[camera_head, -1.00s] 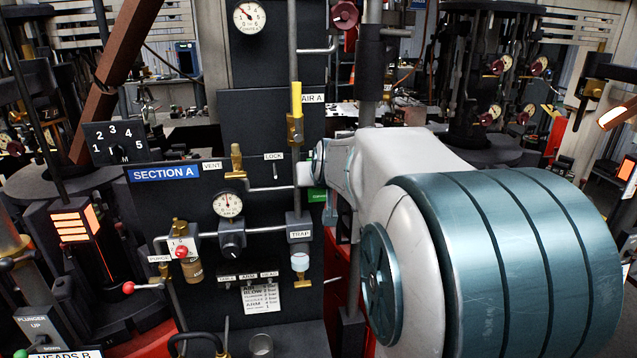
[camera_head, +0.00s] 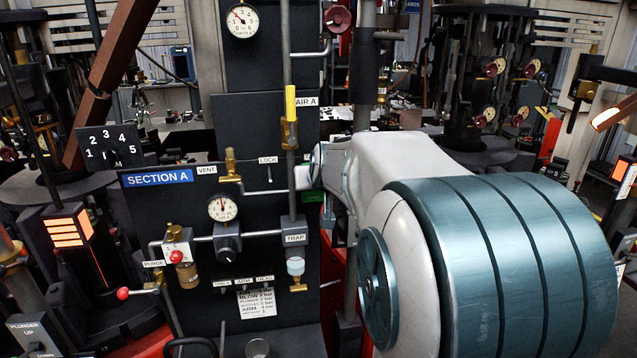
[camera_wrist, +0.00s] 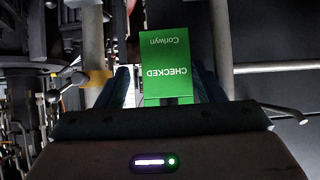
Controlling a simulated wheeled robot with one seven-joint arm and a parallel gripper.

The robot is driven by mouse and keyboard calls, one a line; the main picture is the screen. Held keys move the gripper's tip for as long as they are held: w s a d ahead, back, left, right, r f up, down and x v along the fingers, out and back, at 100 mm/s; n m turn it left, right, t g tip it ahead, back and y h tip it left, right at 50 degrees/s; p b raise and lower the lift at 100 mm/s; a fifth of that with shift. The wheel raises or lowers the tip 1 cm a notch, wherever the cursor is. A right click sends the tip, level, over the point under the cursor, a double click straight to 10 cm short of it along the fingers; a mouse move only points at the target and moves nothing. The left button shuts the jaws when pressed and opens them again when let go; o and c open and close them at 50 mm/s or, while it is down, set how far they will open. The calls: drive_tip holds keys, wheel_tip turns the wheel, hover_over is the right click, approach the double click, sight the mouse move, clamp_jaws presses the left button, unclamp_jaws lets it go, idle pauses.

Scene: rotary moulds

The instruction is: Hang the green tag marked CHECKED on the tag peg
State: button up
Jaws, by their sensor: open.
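The green tag (camera_wrist: 163,75) fills the middle of the wrist view, with CHECKED and a name reading upside down. My gripper (camera_wrist: 163,82) is open, one dark finger on each side of the tag. A dark strip shows at the tag's near edge; I cannot tell whether anything supports the tag there. In the head view only a sliver of the green tag (camera_head: 314,196) shows beside the dark panel's right edge, under my arm's end. The tag peg cannot be made out for certain in either view.
The dark panel (camera_head: 262,130) carries a yellow-handled valve (camera_head: 291,103), the LOCK pin (camera_head: 269,173), a gauge (camera_head: 222,208) and the TRAP unit (camera_head: 294,238) close to my gripper.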

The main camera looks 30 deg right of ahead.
drive_tip(key=shift+a+r, duration=0.15)
drive_tip(key=shift+a, duration=0.25)
drive_tip(key=b+v, duration=0.2)
drive_tip(key=v, duration=1.1)
drive_tip(key=s+a+f+n+g+y, duration=0.1)
drive_tip(key=s+a+f+g, duration=0.1)
drive_tip(key=s+a+f, duration=0.2)
drive_tip(key=s+a+f+n+g+y, duration=0.1)
drive_tip(key=s+a+f+g, duration=0.2)
drive_tip(key=s+f, duration=0.4)
drive_tip(key=s+a+f+n+g+y, duration=0.1)
drive_tip(key=s+a+f, duration=0.4)
drive_tip(key=f, duration=0.6)
drive_tip(key=shift+s+a+f+g, duration=0.25)
drive_tip(key=shift+a+f+g, duration=0.15)
drive_tip(key=shift+g, duration=0.4)
drive_tip(key=shift+r, duration=0.1)
